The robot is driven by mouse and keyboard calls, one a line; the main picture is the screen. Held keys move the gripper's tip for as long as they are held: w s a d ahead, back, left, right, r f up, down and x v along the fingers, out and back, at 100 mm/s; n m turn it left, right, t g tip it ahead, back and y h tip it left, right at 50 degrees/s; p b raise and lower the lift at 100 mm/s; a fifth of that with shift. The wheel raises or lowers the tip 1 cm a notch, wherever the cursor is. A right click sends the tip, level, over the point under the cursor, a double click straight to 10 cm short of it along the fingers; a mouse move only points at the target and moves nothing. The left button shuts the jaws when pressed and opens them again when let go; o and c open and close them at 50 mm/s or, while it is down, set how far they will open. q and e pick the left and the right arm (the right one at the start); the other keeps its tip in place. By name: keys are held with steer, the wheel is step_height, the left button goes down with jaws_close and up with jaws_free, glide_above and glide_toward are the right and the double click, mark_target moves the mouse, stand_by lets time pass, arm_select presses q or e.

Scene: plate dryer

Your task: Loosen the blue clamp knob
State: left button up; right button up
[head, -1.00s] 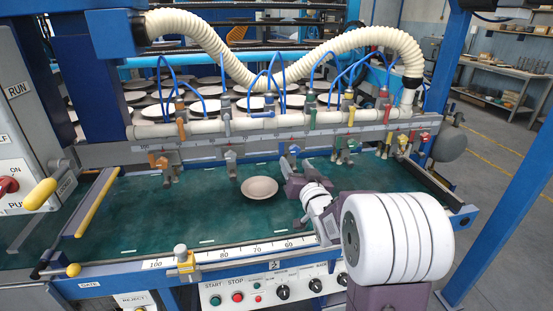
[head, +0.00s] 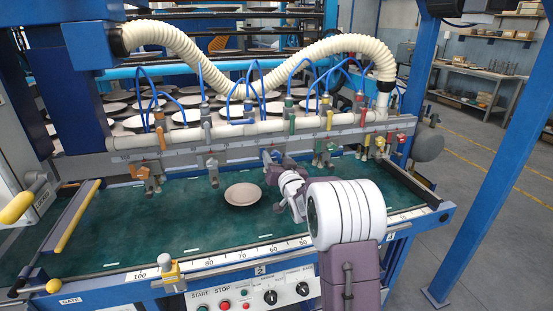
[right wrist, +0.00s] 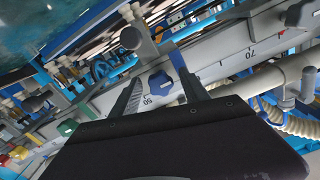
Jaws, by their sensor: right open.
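The dark blue clamp knob (right wrist: 160,83) sits on the grey scale rail near the 50 mark in the right wrist view. In the head view, its clamp (head: 266,156) is on the front of the rail, right beside my gripper. My right gripper (right wrist: 161,77) is open, with one finger on each side of the knob. I cannot tell whether either finger touches it. In the head view my right gripper (head: 273,166) reaches up to the clamp and partly hides it. My left gripper is not in view.
Other clamps with coloured knobs, such as an orange one (head: 137,171) and a green one (right wrist: 67,127), line the rail (head: 190,150). A beige plate (head: 243,194) lies on the green belt (head: 130,230) below. A hose and blue tubes run above.

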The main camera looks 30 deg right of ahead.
jaws_close()
